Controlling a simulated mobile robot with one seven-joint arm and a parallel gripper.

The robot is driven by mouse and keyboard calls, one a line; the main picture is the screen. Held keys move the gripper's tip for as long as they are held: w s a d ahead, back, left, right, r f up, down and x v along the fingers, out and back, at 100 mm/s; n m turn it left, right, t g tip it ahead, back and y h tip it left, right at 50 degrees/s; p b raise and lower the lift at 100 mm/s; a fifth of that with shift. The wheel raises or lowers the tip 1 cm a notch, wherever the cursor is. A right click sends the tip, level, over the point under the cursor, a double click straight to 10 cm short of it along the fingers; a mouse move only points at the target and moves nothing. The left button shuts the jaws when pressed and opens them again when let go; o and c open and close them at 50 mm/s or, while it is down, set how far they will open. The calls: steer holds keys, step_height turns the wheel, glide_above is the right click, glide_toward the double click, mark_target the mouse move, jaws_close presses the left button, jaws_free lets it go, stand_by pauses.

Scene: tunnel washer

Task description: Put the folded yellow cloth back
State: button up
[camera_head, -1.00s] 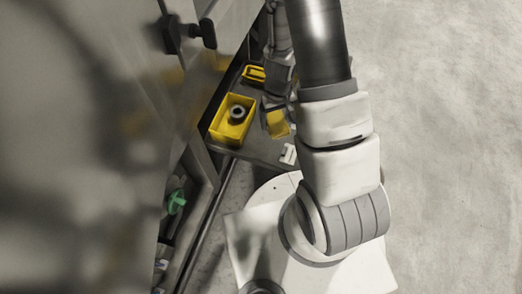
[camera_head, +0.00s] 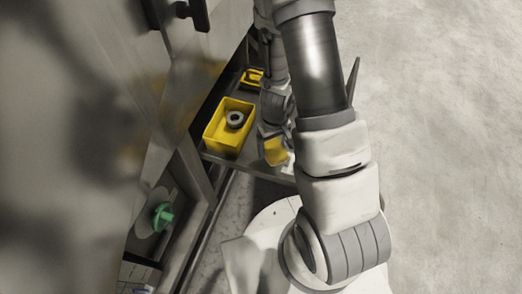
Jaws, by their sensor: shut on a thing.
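The folded yellow cloth (camera_head: 274,151) shows at the end of my arm, just right of the yellow bin. My gripper (camera_head: 272,140) is shut on it; the fingers are small and partly hidden by the wrist. The cloth is over or at the dark shelf; I cannot tell whether it touches it.
A yellow bin (camera_head: 228,128) with a grey ring (camera_head: 235,119) in it stands on the dark shelf (camera_head: 238,166). A second yellow container (camera_head: 253,76) is behind it. A green knob (camera_head: 162,216) is on the machine at left. Open floor (camera_head: 440,130) lies to the right.

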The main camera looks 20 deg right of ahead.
steer(key=w+f, duration=0.1)
steer(key=w+a+f, duration=0.1)
steer(key=w+a, duration=0.1)
steer(key=shift+w+a+f, duration=0.25)
steer(key=shift+w+f, duration=0.15)
steer(key=shift+f+b, duration=1.15)
steer(key=shift+f, duration=0.8)
steer(key=shift+f, duration=0.2)
steer(key=o, duration=1.4)
steer(key=shift+r, duration=0.1)
